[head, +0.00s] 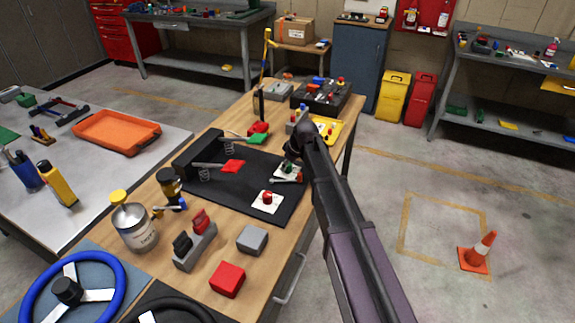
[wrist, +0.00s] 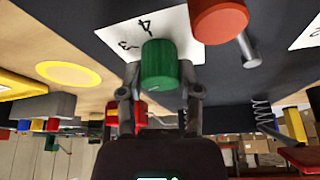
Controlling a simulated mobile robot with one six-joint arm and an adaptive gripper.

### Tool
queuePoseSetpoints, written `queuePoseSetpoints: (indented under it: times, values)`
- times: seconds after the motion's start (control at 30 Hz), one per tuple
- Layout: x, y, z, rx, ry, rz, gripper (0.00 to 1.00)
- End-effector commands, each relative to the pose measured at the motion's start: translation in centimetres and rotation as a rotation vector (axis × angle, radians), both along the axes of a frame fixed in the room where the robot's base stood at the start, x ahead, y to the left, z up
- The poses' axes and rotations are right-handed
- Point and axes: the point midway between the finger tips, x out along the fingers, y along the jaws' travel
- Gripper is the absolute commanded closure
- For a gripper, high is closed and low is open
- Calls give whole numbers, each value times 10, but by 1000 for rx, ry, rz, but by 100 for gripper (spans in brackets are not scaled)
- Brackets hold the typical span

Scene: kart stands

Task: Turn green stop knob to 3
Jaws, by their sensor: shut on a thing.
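The green stop knob (wrist: 160,66) stands on a white plate (wrist: 188,42) marked with the digits 4 and 3. In the wrist view, my gripper (wrist: 161,88) has a finger on each side of the knob and is shut on it. The knob's pointer is not clear. In the head view, the small green knob (head: 287,167) shows partly beside the end of my arm, and my fingers there are mostly hidden.
A red knob (head: 267,197) on another white plate sits nearer on the black mat (head: 228,205). A red and metal part (wrist: 218,18) is close by the green knob. A yellow tray (head: 333,123) lies behind. Springs and red pedals stand left.

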Motion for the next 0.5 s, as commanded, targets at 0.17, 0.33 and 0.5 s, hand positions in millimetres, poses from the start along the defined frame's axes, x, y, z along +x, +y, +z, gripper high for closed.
queuePoseSetpoints:
  times: [0.17,0.33,0.5]
  values:
    - [1,-1,0,-1,-4,-28,100]
    - [0,-1,0,-2,-3,-93,100]
    - [0,-1,0,-2,-3,-200,100]
